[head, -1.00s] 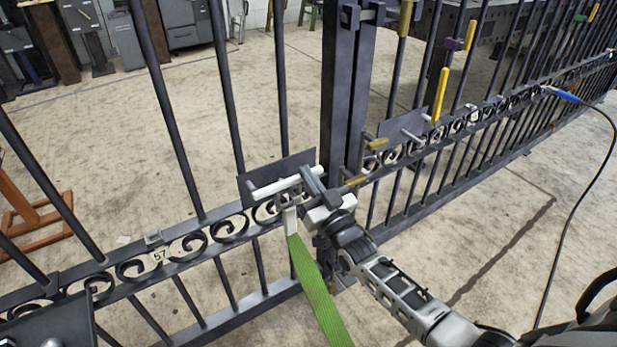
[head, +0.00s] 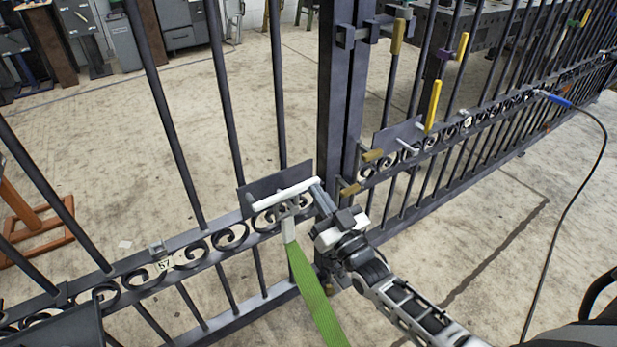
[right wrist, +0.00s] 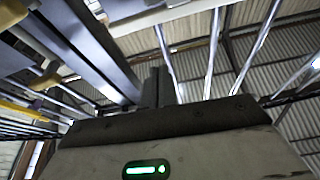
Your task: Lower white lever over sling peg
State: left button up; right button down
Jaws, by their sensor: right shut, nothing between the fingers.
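The white lever (head: 280,197) lies nearly level along the front of a dark plate on the gate's scroll rail, in the head view. The green sling (head: 315,290) hangs below it from a pale end piece (head: 289,229). The peg itself is too hidden to make out. My right gripper (head: 318,193) is shut and empty, with its fingertips at the lever's right end; I cannot tell whether they touch it. In the right wrist view, the shut dark fingers (right wrist: 158,86) point up, with a pale bar across the top. My left gripper is not in view.
Brass-coloured latches (head: 372,155) and a yellow handle (head: 433,105) are on the right gate section. A black cable with a blue end (head: 555,99) hangs at the right.

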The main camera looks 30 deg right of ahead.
jog(key=v, duration=0.4)
jog(key=shift+s, duration=0.3)
